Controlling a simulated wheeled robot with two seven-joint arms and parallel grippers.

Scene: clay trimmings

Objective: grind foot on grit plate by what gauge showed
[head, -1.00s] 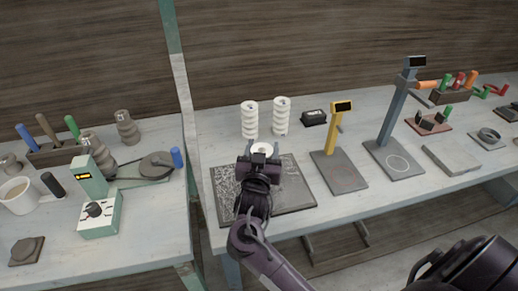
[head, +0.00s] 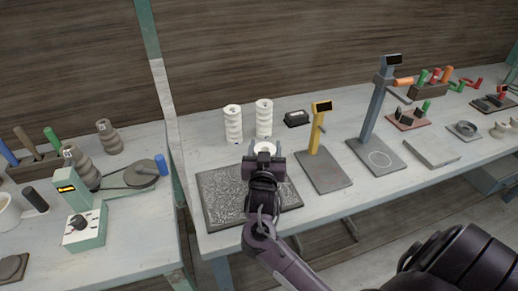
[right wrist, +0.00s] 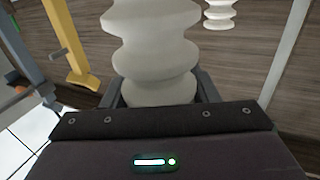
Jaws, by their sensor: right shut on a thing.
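The grit plate (head: 218,204) is a dark speckled square slab on the right-hand bench. My right gripper (head: 264,157) is over its back part, in front of two white ribbed pieces. It is shut on another white ribbed piece (right wrist: 150,55), which fills the middle of the right wrist view. In the head view only this piece's pale top (head: 264,147) shows; its foot is hidden, so I cannot tell whether it touches the plate. A yellow stand (head: 318,132) and a taller blue-grey stand (head: 374,115) carry small dark displays, unreadable here. My left gripper is not in view.
Two white ribbed pieces (head: 233,125) (head: 264,118) stand behind the plate, close to my gripper. A small black box (head: 297,118) lies beside them. A green device (head: 85,228) and grey ribbed pieces stand on the left bench, across a gap.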

